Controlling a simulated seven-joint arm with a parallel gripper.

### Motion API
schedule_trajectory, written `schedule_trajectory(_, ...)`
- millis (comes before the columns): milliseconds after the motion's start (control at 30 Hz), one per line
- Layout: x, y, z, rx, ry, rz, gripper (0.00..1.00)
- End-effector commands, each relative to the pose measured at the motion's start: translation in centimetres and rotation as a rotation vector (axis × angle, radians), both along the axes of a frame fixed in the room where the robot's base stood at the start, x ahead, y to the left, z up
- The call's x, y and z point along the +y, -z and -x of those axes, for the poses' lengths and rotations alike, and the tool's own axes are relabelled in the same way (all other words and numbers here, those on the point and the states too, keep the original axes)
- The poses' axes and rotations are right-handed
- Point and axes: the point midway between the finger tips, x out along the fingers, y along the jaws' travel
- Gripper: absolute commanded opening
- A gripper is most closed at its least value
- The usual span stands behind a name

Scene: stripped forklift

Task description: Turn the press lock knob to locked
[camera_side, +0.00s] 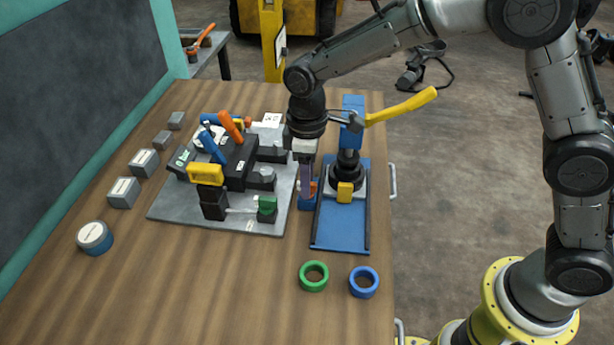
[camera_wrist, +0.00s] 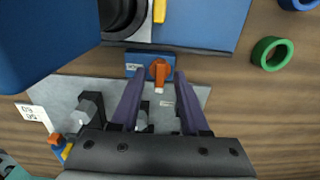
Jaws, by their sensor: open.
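The press lock knob (camera_wrist: 158,69) is a small orange knob on a blue block (camera_wrist: 134,62) beside the press, with its bar pointing down the wrist picture. In the side view the orange knob (camera_side: 313,187) is partly hidden behind my gripper (camera_side: 306,190). My gripper points down with its purple fingers open. In the wrist view the fingertips lie on either side of the knob, with gaps showing; I cannot tell their exact height against it. The blue press (camera_side: 345,228) has a black ram, a yellow block and a long yellow-handled lever (camera_side: 402,105). No lock marking is legible.
A grey plate (camera_side: 185,215) with clamps and coloured handles lies left of the press. A green ring (camera_side: 302,280) and a blue ring (camera_side: 352,285) lie in front. Grey blocks and a round tin (camera_side: 95,238) stand at left.

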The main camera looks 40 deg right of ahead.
Motion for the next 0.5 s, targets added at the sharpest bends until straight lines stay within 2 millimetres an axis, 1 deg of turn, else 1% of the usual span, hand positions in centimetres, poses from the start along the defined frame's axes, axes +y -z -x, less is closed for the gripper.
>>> schedule_trajectory(67, 0.0, -0.01, 0.0, 0.0, 0.0, 0.0, 0.45)
schedule_trajectory(100, 0.0, -0.01, 0.0, 0.0, 0.0, 0.0, 0.43)
schedule_trajectory(167, 0.0, -0.02, 0.0, 0.0, 0.0, 0.0, 0.32)
schedule_trajectory(200, 0.01, -0.03, -0.01, 0.0, 0.0, 0.0, 0.25)
schedule_trajectory(333, 0.01, -0.04, -0.01, 0.0, 0.0, 0.0, 0.02)
schedule_trajectory(367, 0.01, -0.05, -0.01, 0.0, 0.0, 0.0, 0.0)
schedule_trajectory(500, 0.01, -0.06, -0.01, 0.0, 0.0, 0.0, 0.0)
